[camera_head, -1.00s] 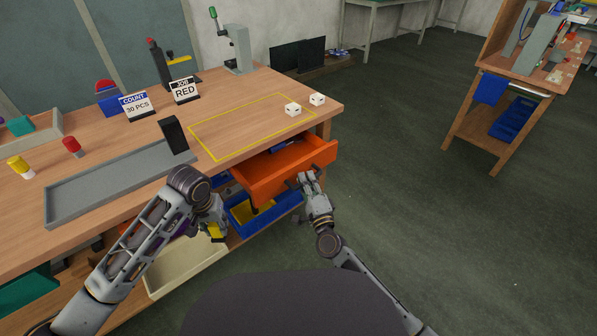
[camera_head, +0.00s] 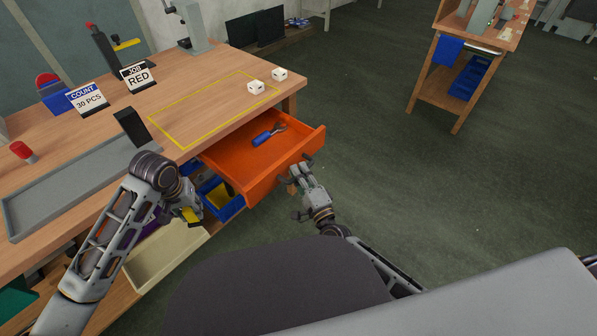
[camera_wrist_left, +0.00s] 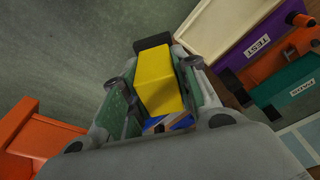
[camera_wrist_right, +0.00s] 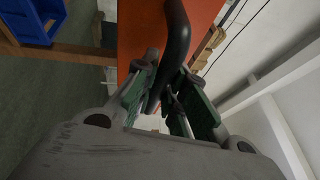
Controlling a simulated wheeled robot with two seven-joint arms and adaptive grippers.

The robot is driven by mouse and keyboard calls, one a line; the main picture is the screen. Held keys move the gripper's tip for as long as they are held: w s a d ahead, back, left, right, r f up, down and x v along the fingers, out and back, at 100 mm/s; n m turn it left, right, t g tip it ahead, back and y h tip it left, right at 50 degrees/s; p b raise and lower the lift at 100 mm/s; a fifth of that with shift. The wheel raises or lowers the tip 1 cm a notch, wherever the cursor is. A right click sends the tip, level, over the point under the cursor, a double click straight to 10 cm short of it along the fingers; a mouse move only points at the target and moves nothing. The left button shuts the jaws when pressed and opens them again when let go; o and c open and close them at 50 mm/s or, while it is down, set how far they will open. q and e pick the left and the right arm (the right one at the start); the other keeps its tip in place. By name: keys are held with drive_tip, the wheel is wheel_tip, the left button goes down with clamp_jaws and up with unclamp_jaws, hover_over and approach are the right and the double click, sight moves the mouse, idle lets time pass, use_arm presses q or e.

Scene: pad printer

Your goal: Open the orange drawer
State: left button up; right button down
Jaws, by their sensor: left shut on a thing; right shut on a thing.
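The orange drawer (camera_head: 258,160) sticks well out from under the wooden bench, and its inside shows a tool with a blue handle (camera_head: 266,136). My right gripper (camera_head: 299,174) is at the drawer's front. In the right wrist view its fingers (camera_wrist_right: 166,98) are shut on the black drawer handle (camera_wrist_right: 177,45), with the orange front (camera_wrist_right: 140,30) behind it. My left gripper (camera_head: 187,212) is left of the drawer, below the bench top. In the left wrist view its fingers (camera_wrist_left: 155,85) are shut on a yellow block (camera_wrist_left: 158,80).
On the bench stand two white cubes (camera_head: 256,87), a grey tray (camera_head: 75,190), a black block and the COUNT and JOB signs. Blue bins (camera_head: 222,203) and a cream bin (camera_head: 165,255) sit below.

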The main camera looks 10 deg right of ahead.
drive_tip(key=shift+f, duration=0.1)
drive_tip(key=c, duration=1.5)
unclamp_jaws()
drive_tip(key=shift+o, duration=0.2)
drive_tip(key=shift+s, duration=0.15)
drive_tip(key=v, duration=1.1)
drive_tip(key=shift+s, duration=0.35)
drive_tip(key=shift+d, duration=0.1)
